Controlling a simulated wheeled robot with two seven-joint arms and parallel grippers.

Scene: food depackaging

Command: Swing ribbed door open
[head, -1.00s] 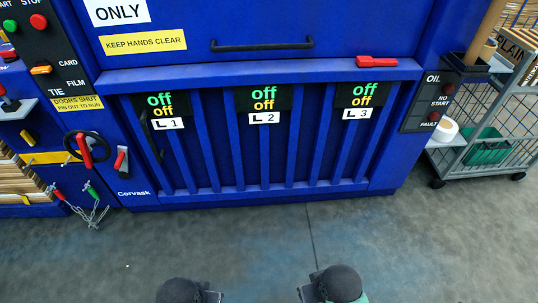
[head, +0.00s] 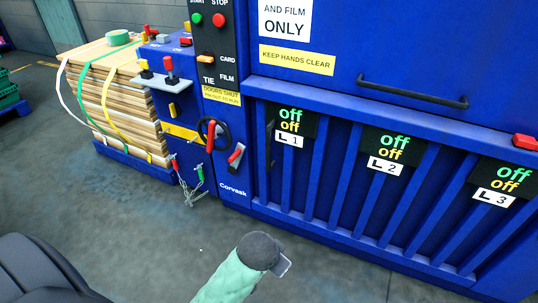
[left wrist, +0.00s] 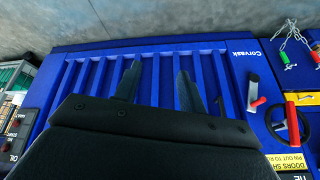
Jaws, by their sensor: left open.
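The blue ribbed door (head: 345,185) is the lower front of the machine and looks shut, with dark panels marked L1, L2 and L3 along its top. A dark upright handle (head: 270,143) sits at its left edge. The door (left wrist: 78,75) also shows in the left wrist view, upside down. My left gripper (left wrist: 156,75) is open and empty there, its two dark fingers pointing at the ribs; I cannot tell how far off they are. In the head view only a green-and-black arm part (head: 240,268) of mine shows, no fingertips. My right gripper is not in view.
Left of the door are a black wheel with a red handle (head: 210,136), a red lever (head: 236,154) and chained pins (head: 188,190). A strapped cardboard bale (head: 120,105) stands further left. A red latch (head: 525,141) is at right. The floor in front is clear.

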